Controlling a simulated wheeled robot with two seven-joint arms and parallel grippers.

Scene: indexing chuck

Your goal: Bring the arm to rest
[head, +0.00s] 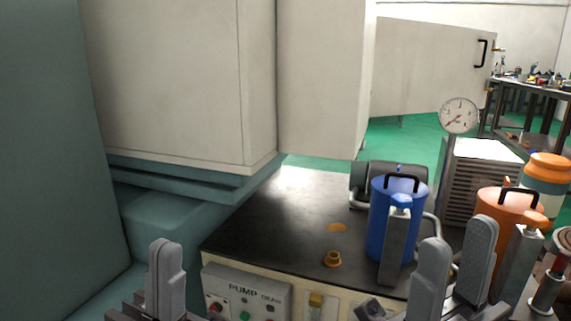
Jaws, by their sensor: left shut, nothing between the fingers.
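My right gripper (453,274) is at the bottom right, in front of the blue and orange canisters. Its two fingers stand apart, with nothing seen between them. The lower parts of both grippers are cut off by the frame edge. No chuck can be made out.
An orange canister (497,212) stands at the right. A large cream cabinet (170,80) overhangs the left. The bench's middle is mostly clear.

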